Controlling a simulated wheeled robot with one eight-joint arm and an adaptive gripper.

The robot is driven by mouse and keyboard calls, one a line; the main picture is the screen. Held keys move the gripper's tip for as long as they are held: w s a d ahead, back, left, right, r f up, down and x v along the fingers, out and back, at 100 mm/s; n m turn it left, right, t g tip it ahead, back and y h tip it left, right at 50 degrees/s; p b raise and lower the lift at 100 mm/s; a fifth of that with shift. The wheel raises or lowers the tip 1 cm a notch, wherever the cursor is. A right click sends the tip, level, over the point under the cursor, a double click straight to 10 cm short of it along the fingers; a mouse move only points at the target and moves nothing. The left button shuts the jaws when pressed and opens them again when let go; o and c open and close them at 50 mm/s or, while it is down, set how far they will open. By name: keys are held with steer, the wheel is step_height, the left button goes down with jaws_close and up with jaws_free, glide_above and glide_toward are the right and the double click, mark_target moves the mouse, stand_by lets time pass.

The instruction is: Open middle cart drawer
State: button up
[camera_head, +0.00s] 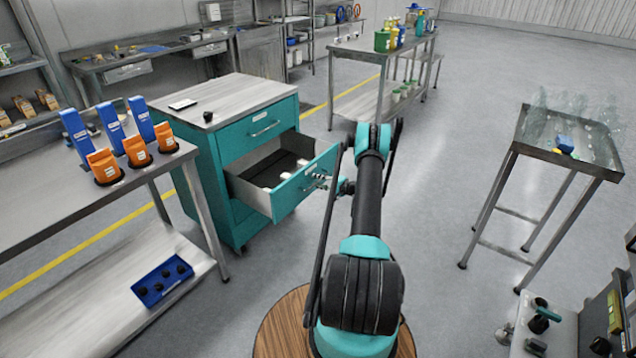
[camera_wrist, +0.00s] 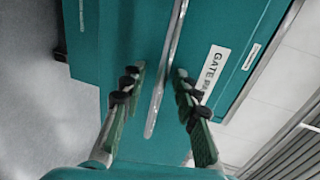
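The teal cart (camera_head: 170,165) stands left of my arm in the head view. Its middle drawer (camera_head: 288,197) is pulled well out, showing a dark interior with small white items. The top drawer (camera_head: 258,133) is closed. My gripper (camera_head: 322,182) is at the front of the open drawer. In the wrist view, its fingers (camera_wrist: 160,72) are apart on either side of the metal handle bar (camera_wrist: 155,108), with visible gaps. The drawer front carries a white label (camera_wrist: 213,72) reading "GATE PA", partly hidden by a finger.
A steel table (camera_head: 350,50) with bottles stands behind. A small table (camera_head: 590,165) with clear items stands right. Open floor (camera_head: 440,170) lies between my arm and that table.

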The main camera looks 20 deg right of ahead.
steer(key=v, duration=1.2)
stand_by(0.3)
steer(key=a+r+n+g+h, duration=0.1)
steer(key=a+r+n+g, duration=0.15)
steer(key=a+r, duration=0.8)
steer(key=s+a+r+n+g+h, duration=0.2)
steer(key=s+a+r+n+g, duration=0.15)
steer(key=s+a+r, duration=0.65)
steer(key=s+a+r+n+g+h, duration=0.1)
steer(key=s+a+r+h, duration=0.15)
steer(key=s, duration=0.55)
steer(key=s+a+r+n+g+h, duration=0.1)
steer(key=s+a, duration=0.2)
steer(key=s, duration=0.5)
steer(key=s+f+n+h, duration=0.1)
steer(key=s+n+h, duration=0.1)
steer(key=s, duration=1.3)
steer(key=shift+s+d+f+n+h, duration=0.25)
steer(key=shift+s+n+h, duration=0.1)
steer(key=shift+n, duration=0.05)
